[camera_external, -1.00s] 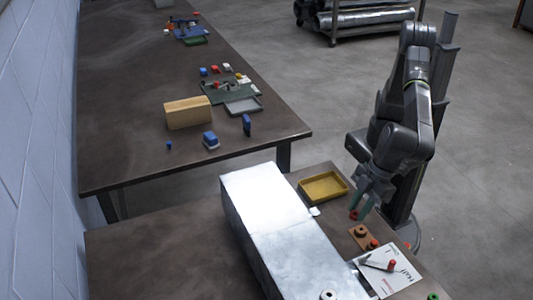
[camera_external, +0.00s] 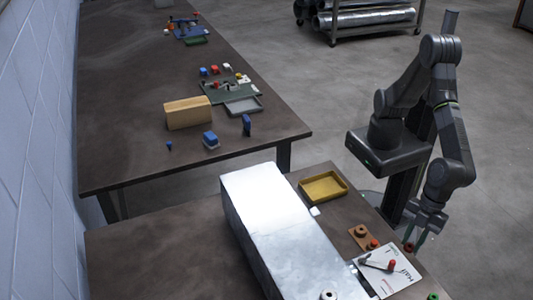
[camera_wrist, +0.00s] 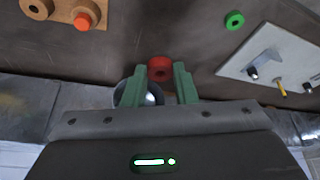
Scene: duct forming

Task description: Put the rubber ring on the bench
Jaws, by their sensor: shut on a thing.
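A red ring with a dark hole in its middle, which I take to be the rubber ring, shows between my fingertips in the wrist view (camera_wrist: 160,68). My gripper (camera_external: 415,238) has green fingers and is shut on it. In the external view the ring (camera_external: 408,247) is a small red spot at the fingertips, by the right edge of the near bench (camera_external: 150,255). I cannot tell how far the ring is above the bench. The fingers partly hide its sides.
A large silver duct (camera_external: 270,215) lies along the near bench. A yellow tray (camera_external: 323,187), a brown block with a red peg (camera_external: 360,238), a white sheet with tools (camera_external: 397,278) and a green ring (camera_external: 433,296) sit to its right. Bare bench lies left of the duct.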

